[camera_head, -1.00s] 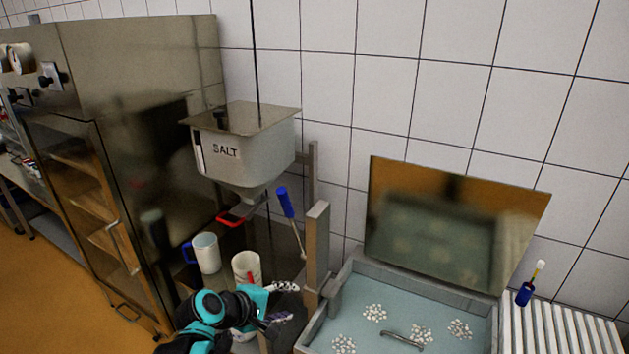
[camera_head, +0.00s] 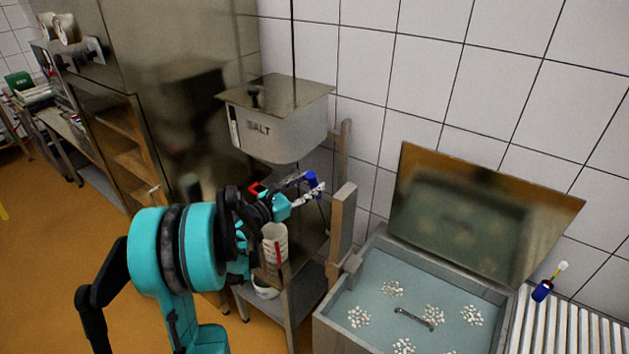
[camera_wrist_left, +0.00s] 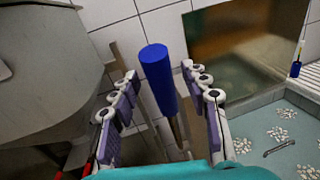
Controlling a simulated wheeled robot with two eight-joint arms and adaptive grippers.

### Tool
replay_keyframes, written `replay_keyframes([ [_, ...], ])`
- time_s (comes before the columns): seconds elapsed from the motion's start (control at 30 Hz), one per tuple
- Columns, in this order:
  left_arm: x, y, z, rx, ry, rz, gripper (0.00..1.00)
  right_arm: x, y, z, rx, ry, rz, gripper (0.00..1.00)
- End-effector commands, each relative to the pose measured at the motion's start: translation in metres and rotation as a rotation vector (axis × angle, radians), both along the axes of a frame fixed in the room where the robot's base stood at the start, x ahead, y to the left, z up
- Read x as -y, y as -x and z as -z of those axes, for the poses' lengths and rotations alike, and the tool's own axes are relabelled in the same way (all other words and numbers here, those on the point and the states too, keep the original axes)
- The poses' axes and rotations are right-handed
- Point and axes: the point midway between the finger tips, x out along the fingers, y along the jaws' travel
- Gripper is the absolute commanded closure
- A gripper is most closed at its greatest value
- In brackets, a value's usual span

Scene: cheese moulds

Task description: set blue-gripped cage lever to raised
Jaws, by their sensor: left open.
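The blue grip of the cage lever (camera_head: 312,179) shows in the head view below the salt hopper, partly hidden by my left gripper (camera_head: 306,191). In the left wrist view the blue grip (camera_wrist_left: 160,82) stands nearly upright, tilted a little, between the two fingers of my left gripper (camera_wrist_left: 159,74). The gripper is open, with gaps visible on both sides of the grip. The lever's thin metal rod runs down below the grip and is mostly hidden. My right gripper is not in view.
The salt hopper (camera_head: 275,130) hangs just above my left gripper. A white cup (camera_head: 275,243) stands below it. A wooden post (camera_head: 341,225) and a vat with white curds (camera_head: 372,322) are to the right. A steel cabinet (camera_head: 165,90) is at left.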

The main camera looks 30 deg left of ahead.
Motion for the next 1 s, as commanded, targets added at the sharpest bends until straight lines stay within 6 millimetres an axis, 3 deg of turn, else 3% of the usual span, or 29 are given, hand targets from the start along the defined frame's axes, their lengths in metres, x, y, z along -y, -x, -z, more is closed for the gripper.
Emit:
replay_keyframes([
  [0.17,0.005,-0.016,0.000,0.000,-0.001,0.001,0.54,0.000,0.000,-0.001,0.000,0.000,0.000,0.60],
  [0.43,0.005,-0.018,0.000,0.000,-0.002,0.000,0.54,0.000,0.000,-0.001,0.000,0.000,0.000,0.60],
  [0.47,0.005,-0.018,0.000,0.000,-0.002,0.000,0.57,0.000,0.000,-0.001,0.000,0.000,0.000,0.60],
  [0.63,0.005,-0.018,0.000,0.000,-0.002,0.000,1.00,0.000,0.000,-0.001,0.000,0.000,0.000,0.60],
  [1.0,0.003,-0.010,0.006,0.024,0.001,-0.002,1.00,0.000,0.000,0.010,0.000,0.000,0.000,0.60],
])
